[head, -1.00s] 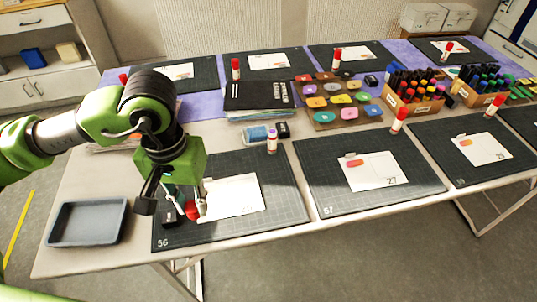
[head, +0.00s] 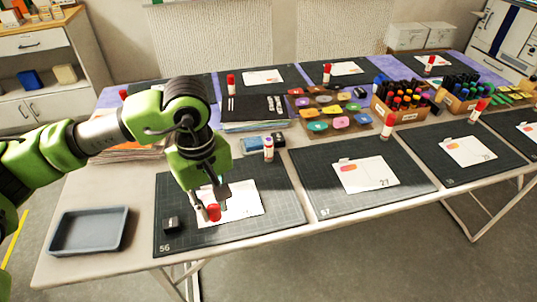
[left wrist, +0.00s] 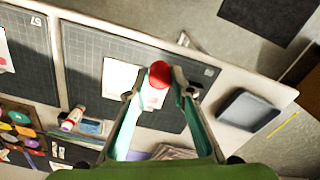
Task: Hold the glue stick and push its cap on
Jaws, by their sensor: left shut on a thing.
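A small red cap (head: 213,212) is between the fingers of my left gripper (head: 208,203). In the left wrist view the cap (left wrist: 158,76) shows between the fingertips of my left gripper (left wrist: 158,88), which are shut on it. In the head view the cap appears over the white card on mat 56; its height above the card is hard to tell. My right gripper is not in view.
Mat 56 (head: 270,215) bears a white card (head: 240,205) and a small black block (head: 171,224). A blue-grey tray (head: 88,231) lies to the left. A blue sponge-like block (head: 252,145) is beside the glue stick. Mat 57 (head: 395,200) lies to the right.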

